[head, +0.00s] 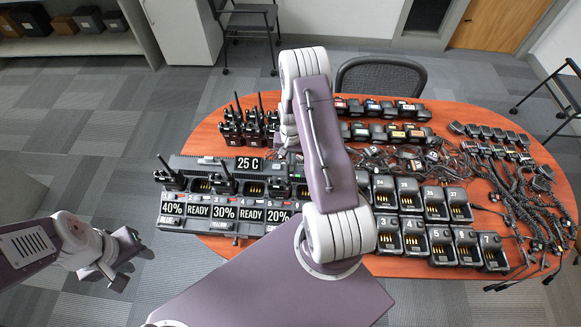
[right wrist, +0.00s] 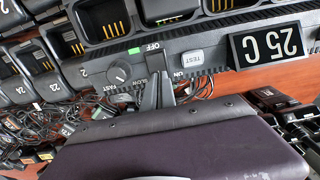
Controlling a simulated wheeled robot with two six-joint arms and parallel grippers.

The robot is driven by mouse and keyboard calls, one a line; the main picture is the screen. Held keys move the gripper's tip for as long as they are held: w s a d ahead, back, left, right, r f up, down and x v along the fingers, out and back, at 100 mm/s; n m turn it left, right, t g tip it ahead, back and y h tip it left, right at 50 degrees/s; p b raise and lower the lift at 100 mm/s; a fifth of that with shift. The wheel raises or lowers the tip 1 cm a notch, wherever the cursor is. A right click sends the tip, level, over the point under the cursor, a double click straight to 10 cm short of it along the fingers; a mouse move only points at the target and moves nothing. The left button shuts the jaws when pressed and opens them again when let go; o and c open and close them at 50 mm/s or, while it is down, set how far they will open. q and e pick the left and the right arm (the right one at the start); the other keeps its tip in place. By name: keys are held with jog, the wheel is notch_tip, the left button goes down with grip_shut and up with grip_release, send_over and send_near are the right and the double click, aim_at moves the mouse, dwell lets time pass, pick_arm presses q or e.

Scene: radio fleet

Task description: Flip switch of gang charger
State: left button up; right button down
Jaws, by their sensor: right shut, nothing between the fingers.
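The gang charger (head: 215,165) is a long dark unit on the table with several radio slots, percent and READY labels, and a 25 C display. In the right wrist view the charger's control face (right wrist: 215,45) appears upside down, with a TEST button (right wrist: 191,57), a 25 C display (right wrist: 270,45), a round FAST/SLOW knob (right wrist: 119,72) and ON and OFF markings. My right gripper (right wrist: 158,88) is shut and empty, its fingertips close to the ON/OFF markings. My left gripper (head: 128,262) is open and empty, left of the table.
Numbered single chargers (head: 437,203) stand right of my right arm, which hides part of the gang charger in the head view. Several radios (head: 248,122), cables and speaker mics (head: 500,185) cover the wooden table (head: 335,262). A chair (head: 381,72) stands behind it.

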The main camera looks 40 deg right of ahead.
notch_tip(320, 180, up, 7)
jog(key=p, duration=0.5)
dwell(0.4)
